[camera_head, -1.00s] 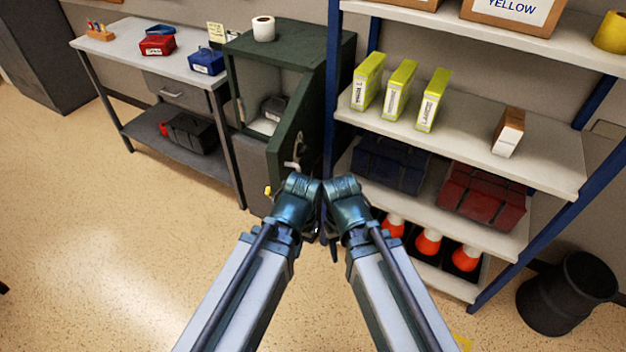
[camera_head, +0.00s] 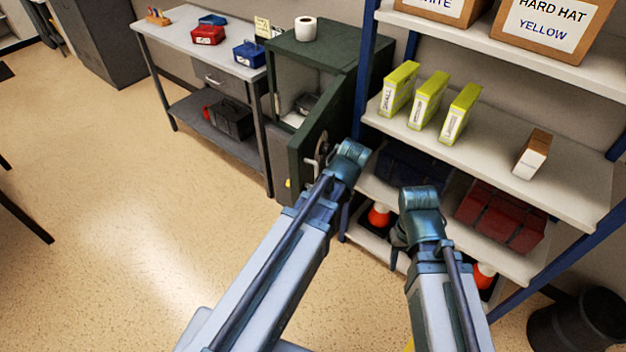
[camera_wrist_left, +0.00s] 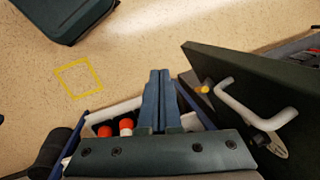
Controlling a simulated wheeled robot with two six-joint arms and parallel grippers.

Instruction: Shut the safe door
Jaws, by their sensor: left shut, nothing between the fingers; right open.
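The safe (camera_head: 335,57) is a dark green cabinet standing between the table and the shelf rack. Its door (camera_head: 308,158) stands open toward me, swung out from the right side. In the left wrist view the door (camera_wrist_left: 235,70) is on the right, with its pale bent handle (camera_wrist_left: 262,122). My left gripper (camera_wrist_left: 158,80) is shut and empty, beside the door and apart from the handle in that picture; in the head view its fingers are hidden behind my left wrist. My right gripper (camera_head: 397,238) is open and empty, in front of the lower shelves, away from the door.
A paper roll (camera_head: 305,28) stands on the safe. The shelf rack (camera_head: 560,180) is close on the right, with yellow-green boxes, red bins and orange cones. A table (camera_head: 190,42) stands left of the safe. A black bin (camera_head: 580,325) is at lower right. The floor (camera_head: 130,200) at left is clear.

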